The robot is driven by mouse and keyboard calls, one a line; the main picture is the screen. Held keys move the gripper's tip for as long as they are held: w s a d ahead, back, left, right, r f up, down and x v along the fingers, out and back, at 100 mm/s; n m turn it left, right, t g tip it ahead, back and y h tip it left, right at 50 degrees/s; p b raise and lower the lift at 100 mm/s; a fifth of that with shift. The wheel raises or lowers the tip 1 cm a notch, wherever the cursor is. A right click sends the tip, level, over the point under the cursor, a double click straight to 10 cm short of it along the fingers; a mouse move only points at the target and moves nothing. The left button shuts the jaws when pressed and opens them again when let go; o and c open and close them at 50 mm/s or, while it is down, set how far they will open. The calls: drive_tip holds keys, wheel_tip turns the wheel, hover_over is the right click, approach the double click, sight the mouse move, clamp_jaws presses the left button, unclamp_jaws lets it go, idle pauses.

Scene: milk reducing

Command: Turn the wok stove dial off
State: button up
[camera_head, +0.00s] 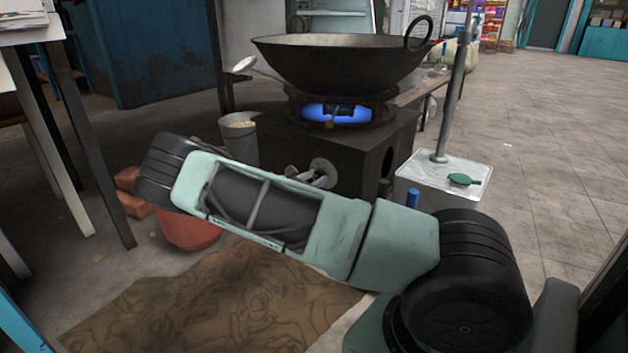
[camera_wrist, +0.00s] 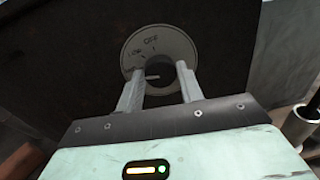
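The wok stove (camera_head: 345,155) is a dark block with a blue flame (camera_head: 337,112) burning under the wok (camera_head: 340,62). Its round grey dial (camera_head: 324,167) is on the front face, partly covered by my gripper (camera_head: 312,178). In the wrist view the dial plate (camera_wrist: 160,42) shows the marks OFF at the top and LOW at upper left. A short pale line on the dark knob (camera_wrist: 160,78) points left. My gripper (camera_wrist: 160,74) has its two fingers apart, one on each side of the knob. I cannot tell whether they touch it.
A metal pail (camera_head: 239,138) stands left of the stove. A red tub (camera_head: 190,230) is on the floor beneath my arm. A white box with a post (camera_head: 445,178) stands at the stove's right. A table (camera_head: 40,35) is at the left. Open tiled floor lies right.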

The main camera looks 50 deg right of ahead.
drive_tip(key=shift+r+m+p, duration=0.15)
drive_tip(key=shift+m+p, duration=0.15)
drive_tip(key=shift+p, duration=0.3)
drive_tip(key=shift+c, duration=0.4)
drive_tip(key=m+p, duration=0.1)
drive_tip(key=p, duration=0.2)
drive_tip(key=shift+r+m, duration=0.15)
drive_tip(key=shift+m, duration=0.25)
drive_tip(key=m+p, duration=0.5)
drive_tip(key=p, duration=0.1)
drive_tip(key=shift+s+t, duration=0.1)
drive_tip(key=shift+t, duration=0.2)
drive_tip(key=m+p, duration=0.3)
drive_tip(key=shift+m+y, duration=0.3)
drive_tip(key=shift+f+m+t+p, duration=0.15)
drive_tip(key=shift+m+p, duration=0.4)
drive_tip(key=shift+m, duration=0.5)
drive_tip(key=shift+f+m+t+p, duration=0.15)
drive_tip(key=shift+m+p, duration=0.4)
drive_tip(key=shift+m, duration=0.5)
drive_tip(key=o, duration=1)
